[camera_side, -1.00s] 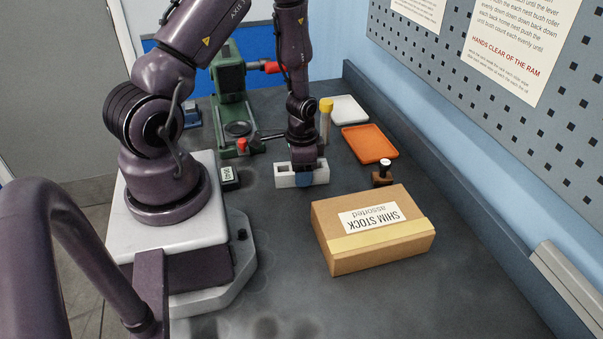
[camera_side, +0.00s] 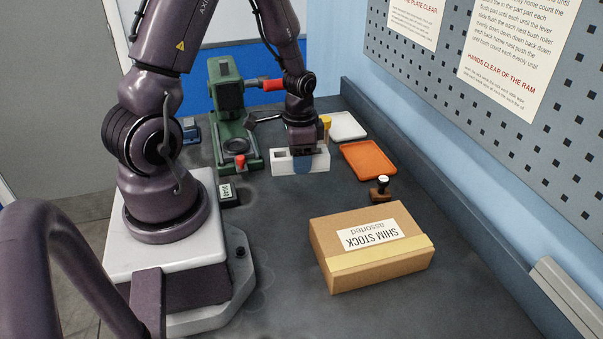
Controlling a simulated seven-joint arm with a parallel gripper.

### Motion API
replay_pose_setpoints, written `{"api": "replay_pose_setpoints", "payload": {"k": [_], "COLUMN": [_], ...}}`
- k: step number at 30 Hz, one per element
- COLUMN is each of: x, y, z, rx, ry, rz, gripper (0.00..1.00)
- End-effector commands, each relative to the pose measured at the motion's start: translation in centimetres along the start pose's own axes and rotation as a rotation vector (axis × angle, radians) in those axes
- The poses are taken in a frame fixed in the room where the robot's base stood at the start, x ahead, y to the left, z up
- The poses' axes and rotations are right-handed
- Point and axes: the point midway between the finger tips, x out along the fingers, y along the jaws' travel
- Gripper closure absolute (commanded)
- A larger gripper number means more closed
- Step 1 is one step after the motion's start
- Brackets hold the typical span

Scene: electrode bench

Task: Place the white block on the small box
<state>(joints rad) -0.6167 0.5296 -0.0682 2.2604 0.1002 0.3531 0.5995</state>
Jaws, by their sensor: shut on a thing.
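The white block (camera_side: 318,161) has square openings and is held in my gripper (camera_side: 302,165), which is shut on it with a blue finger pad against its near side. The block is held level, and it appears raised above the bench. A cardboard box (camera_side: 340,275) labelled "SHIM STOCK assorted" lies on the bench, nearer the camera and to the right of the block. Its top carries only a label and a tape strip. My gripper and the block are well apart from the box.
A green press (camera_side: 225,120) with a red-knobbed part stands left of my gripper. An orange tray (camera_side: 368,160), a white tray (camera_side: 347,126) and a stamp (camera_side: 381,189) lie to the right. A yellow-capped tube (camera_side: 326,122) is partly hidden behind my gripper. A small display (camera_side: 227,195) sits left.

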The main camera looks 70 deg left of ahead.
Motion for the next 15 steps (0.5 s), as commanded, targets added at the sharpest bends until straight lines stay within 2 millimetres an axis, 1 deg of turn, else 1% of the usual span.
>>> {"api": "replay_pose_setpoints", "payload": {"k": [1, 4, 5, 8, 11, 12, 15], "x": [-0.6, -1.2, -1.3, -1.8, -2.5, -2.8, -3.6], "y": [0.1, 0.9, 1.3, 3.6, 7.0, 8.6, 12.4], "z": [-0.1, -0.7, -1.1, -3.2, -5.9, -6.9, -8.8], "rx": [0.004, 0.037, 0.056, 0.154, 0.332, 0.425, 0.666], "ry": [0.003, 0.002, 0.004, 0.018, 0.032, 0.035, 0.041], "rz": [-0.002, -0.001, -0.001, -0.007, -0.012, -0.013, -0.015], "gripper": [0.85, 0.85, 0.85, 0.85, 0.85, 0.85, 0.85]}}
